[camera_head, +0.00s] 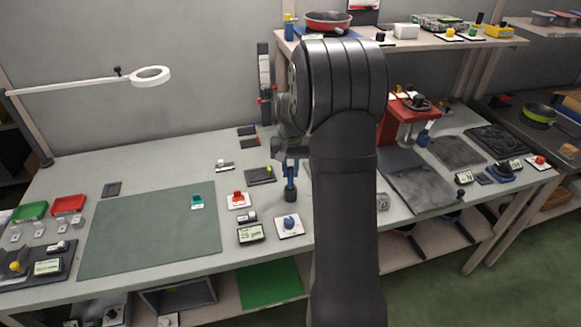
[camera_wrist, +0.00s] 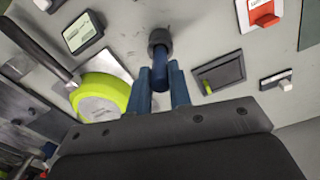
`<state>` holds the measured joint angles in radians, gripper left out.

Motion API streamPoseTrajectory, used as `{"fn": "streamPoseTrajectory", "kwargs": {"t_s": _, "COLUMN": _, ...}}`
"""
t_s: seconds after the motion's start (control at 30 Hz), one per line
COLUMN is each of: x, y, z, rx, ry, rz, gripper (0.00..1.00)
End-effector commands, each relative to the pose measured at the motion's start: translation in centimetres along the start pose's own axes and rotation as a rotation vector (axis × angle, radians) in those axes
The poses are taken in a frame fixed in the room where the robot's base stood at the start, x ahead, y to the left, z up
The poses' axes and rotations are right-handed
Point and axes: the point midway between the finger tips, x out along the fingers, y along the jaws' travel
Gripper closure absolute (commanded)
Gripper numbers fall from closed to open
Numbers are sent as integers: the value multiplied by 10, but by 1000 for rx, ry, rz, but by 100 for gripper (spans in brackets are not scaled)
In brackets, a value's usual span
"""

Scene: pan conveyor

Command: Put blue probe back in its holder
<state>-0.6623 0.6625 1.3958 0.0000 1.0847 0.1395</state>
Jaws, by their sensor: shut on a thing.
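The blue probe (camera_head: 291,172) is upright below my gripper (camera_head: 290,154), over the middle of the grey bench. In the wrist view, the dark blue probe (camera_wrist: 160,75) lies between the two blue fingers of my gripper (camera_wrist: 160,84), which is shut on it. Its far end meets a dark, round, cup-like piece (camera_wrist: 159,38). In the head view this dark piece (camera_head: 291,196) shows at the probe's lower end, by the bench top. I cannot tell whether it is the holder or how deep the probe sits in it. My arm hides part of the bench.
A white card with a blue knob (camera_head: 290,223), a small display (camera_head: 250,234) and a red switch (camera_head: 238,198) lie near the probe. The green mat (camera_head: 145,235) is mostly clear.

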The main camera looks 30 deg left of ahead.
Motion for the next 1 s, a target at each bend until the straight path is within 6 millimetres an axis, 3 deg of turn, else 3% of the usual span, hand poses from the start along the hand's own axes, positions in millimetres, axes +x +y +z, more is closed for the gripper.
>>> {"fn": "streamPoseTrajectory", "kwargs": {"t_s": 1.0, "x": 26, "y": 0, "z": 0, "rx": 0, "ry": 1, "rz": 0, "gripper": 100}}
